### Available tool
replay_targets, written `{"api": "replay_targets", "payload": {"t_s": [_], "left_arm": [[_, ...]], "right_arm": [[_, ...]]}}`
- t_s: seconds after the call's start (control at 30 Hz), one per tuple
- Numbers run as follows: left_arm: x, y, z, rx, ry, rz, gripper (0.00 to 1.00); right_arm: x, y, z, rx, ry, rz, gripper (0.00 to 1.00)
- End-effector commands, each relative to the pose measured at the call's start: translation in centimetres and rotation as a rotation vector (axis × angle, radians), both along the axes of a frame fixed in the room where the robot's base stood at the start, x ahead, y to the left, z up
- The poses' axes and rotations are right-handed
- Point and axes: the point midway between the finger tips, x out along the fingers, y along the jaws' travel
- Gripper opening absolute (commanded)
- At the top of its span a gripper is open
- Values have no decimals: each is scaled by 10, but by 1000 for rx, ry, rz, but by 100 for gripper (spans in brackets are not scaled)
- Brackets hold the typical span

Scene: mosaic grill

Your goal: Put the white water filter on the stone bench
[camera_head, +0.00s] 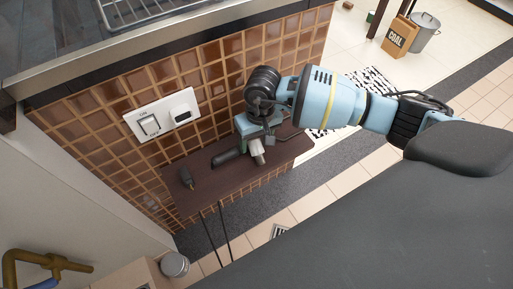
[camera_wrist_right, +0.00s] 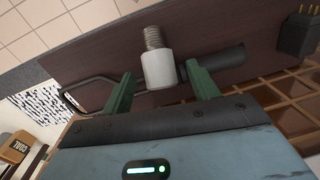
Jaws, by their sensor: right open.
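The white water filter (camera_wrist_right: 158,72), a white cylinder with a grey threaded end, is over the dark wooden shelf (camera_wrist_right: 110,45) in the right wrist view. In the head view the filter (camera_head: 257,150) shows small, partly hidden by my right gripper (camera_head: 254,133). My right gripper (camera_wrist_right: 160,72) is open, with its green fingers on either side of the filter and gaps beside it. A dark stone-like counter top (camera_head: 50,45), perhaps the stone bench, is at the upper left of the head view. My left gripper is not in view.
On the shelf are a dark-handled tool (camera_head: 229,159) and a small black object (camera_head: 186,178). A brown tiled wall with a white switch plate (camera_head: 163,119) rises behind. A grill rack (camera_head: 135,10) is at the top. A coal box (camera_head: 398,37) stands far right.

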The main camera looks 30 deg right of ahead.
Motion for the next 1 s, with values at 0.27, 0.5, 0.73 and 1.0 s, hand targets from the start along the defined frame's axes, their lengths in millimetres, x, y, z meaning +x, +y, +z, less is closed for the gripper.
{"api": "replay_targets", "payload": {"t_s": [0.27,0.5,0.73,1.0], "left_arm": [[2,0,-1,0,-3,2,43],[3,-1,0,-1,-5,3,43],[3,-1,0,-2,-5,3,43],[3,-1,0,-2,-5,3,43]], "right_arm": [[0,1,-16,0,-1,1,60],[0,1,-15,-1,-1,1,47],[0,1,-15,-1,-1,0,16],[0,1,-15,-1,-1,0,8]]}}
